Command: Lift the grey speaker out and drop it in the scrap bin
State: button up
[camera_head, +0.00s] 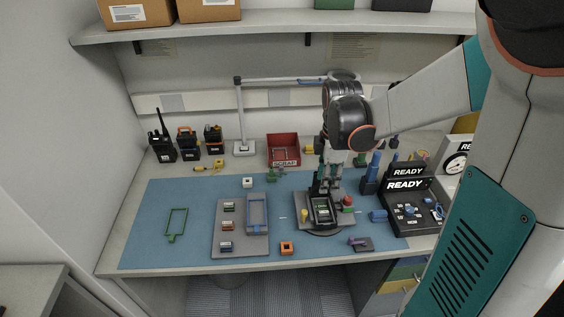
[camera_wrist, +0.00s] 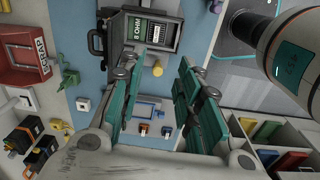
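An open radio housing (camera_head: 311,216) sits on a grey fixture in the middle right of the blue mat. My gripper (camera_head: 325,184) points down over the housing. In the wrist view its teal fingers (camera_wrist: 160,75) are apart with nothing seen between them.
A grey tray (camera_head: 226,244) with small modules lies to the left. Several radios (camera_head: 187,143) stand at back left. A lamp (camera_head: 241,115) rises beside the bin. A black READY stand (camera_head: 407,185) is at right.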

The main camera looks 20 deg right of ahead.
jog(key=d+f, duration=0.1)
jog(key=b, duration=0.3)
send_over(324, 212)
jog(key=shift+n, duration=0.4)
notch_tip(324, 212, down, 9)
jog(key=shift+s+d+r, duration=0.1)
jog(key=shift+s, duration=0.05)
jog(key=f+b, duration=0.2)
jog(key=f, duration=0.3)
jog(key=shift+w+f, duration=0.1)
jog(key=shift+w, duration=0.1)
grip_shut()
